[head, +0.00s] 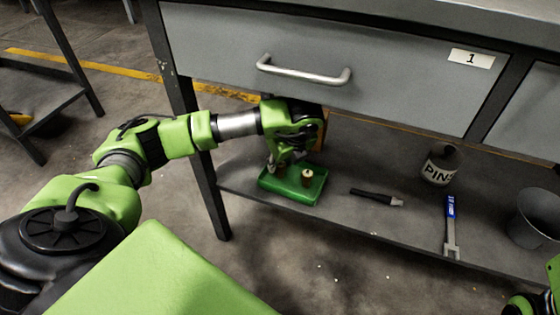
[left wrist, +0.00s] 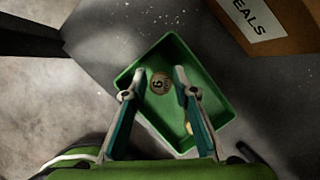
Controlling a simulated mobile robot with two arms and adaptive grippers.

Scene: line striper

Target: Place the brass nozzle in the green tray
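The green tray (head: 318,187) sits on the lower shelf and also shows in the left wrist view (left wrist: 214,88). A round brownish piece with a dark number on its top (left wrist: 160,83), seemingly the brass nozzle, stands in the tray. A second small yellowish piece (left wrist: 189,128) is partly hidden by the right finger; in the head view it seems to be the pale-topped one (head: 307,177). My left gripper (left wrist: 152,88) is open over the tray. Its fingers are either side of the numbered piece, with a visible gap on both sides.
A cardboard box labelled SEALS (left wrist: 270,22) stands close behind the tray. A dark brush-like tool (head: 376,196), a blue-handled wrench (head: 451,225), a PINS can (head: 441,164) and a grey bucket (head: 534,217) stand or lie rightward. A drawer front (head: 330,60) overhangs the shelf.

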